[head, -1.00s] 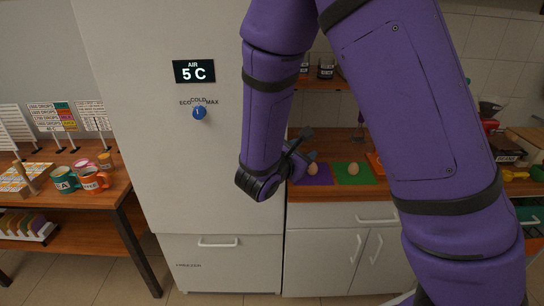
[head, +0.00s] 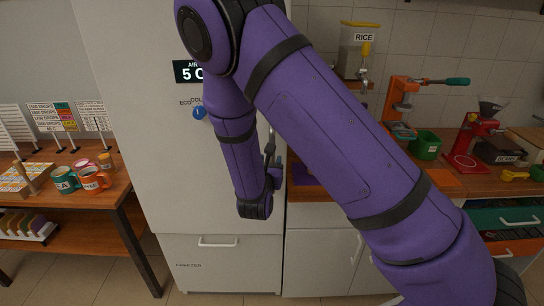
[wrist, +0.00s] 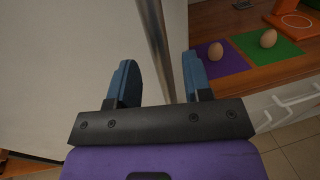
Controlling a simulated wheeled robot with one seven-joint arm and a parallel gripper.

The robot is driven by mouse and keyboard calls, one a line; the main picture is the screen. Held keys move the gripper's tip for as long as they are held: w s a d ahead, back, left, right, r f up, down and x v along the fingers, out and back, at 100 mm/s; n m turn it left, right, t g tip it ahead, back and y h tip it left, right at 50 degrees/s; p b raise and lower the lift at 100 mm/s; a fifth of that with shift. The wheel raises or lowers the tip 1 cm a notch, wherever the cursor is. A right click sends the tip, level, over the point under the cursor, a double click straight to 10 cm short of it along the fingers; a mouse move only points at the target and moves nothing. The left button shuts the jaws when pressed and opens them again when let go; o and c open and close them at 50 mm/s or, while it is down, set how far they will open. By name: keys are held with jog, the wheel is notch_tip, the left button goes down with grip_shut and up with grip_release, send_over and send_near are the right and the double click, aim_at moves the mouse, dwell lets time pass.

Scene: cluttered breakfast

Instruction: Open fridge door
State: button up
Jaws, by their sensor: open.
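The white fridge (head: 130,150) stands upright in the head view with its door shut, above a freezer drawer. My arm covers part of the door. The fridge's vertical metal handle (wrist: 157,42) runs down between my fingers in the wrist view. My gripper (wrist: 160,80) is open, with one blue finger on each side of the handle bar and gaps showing. I cannot tell how deep the bar sits between the fingers.
A counter with a purple mat (wrist: 220,58), a green mat (wrist: 270,47) and eggs (wrist: 216,51) adjoins the fridge on the right. A wooden table (head: 125,190) with mugs stands at left. Floor shows between table and fridge.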

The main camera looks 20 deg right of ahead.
jog(key=shift+x, duration=1.9)
jog(key=shift+c, duration=0.3)
grip_shut()
